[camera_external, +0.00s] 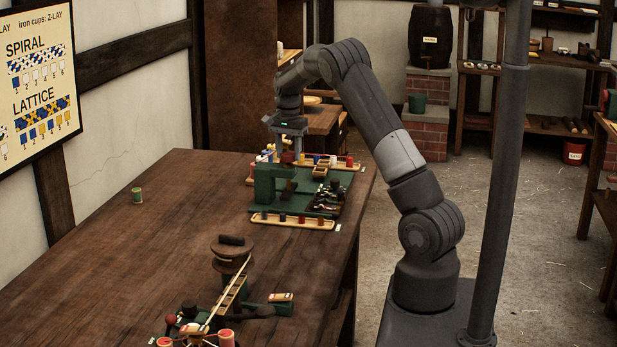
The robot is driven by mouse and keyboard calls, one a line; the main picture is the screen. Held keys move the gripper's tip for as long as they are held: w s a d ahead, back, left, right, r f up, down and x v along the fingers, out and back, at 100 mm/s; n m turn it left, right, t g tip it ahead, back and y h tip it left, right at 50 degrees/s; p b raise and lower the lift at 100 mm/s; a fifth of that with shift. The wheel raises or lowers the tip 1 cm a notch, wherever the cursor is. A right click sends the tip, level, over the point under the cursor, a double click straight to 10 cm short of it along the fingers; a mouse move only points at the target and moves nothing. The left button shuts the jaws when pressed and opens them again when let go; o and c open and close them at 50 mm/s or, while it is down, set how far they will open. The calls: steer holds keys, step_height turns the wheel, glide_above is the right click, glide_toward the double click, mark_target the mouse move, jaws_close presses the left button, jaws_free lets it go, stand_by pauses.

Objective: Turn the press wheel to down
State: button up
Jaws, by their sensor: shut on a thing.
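The green press (268,187) stands on a green base near the far right end of the long wooden table. A small dark red knob (288,157) sits at its top and appears to be part of the press wheel. My gripper (287,150) points down over the press, with its fingers at the knob. It is shut on the knob, as far as this small view shows. The rest of the wheel is too small or hidden to make out, so I cannot tell its turn position.
A green spool (137,195) stands alone at left. A round wooden post with a slanted rail (232,285) stands nearer.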

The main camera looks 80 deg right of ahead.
mark_target(288, 154)
stand_by(0.5)
steer(key=o, duration=1)
steer(key=shift+r, duration=0.1)
step_height(288, 154, up, 11)
steer(key=shift+f, duration=0.2)
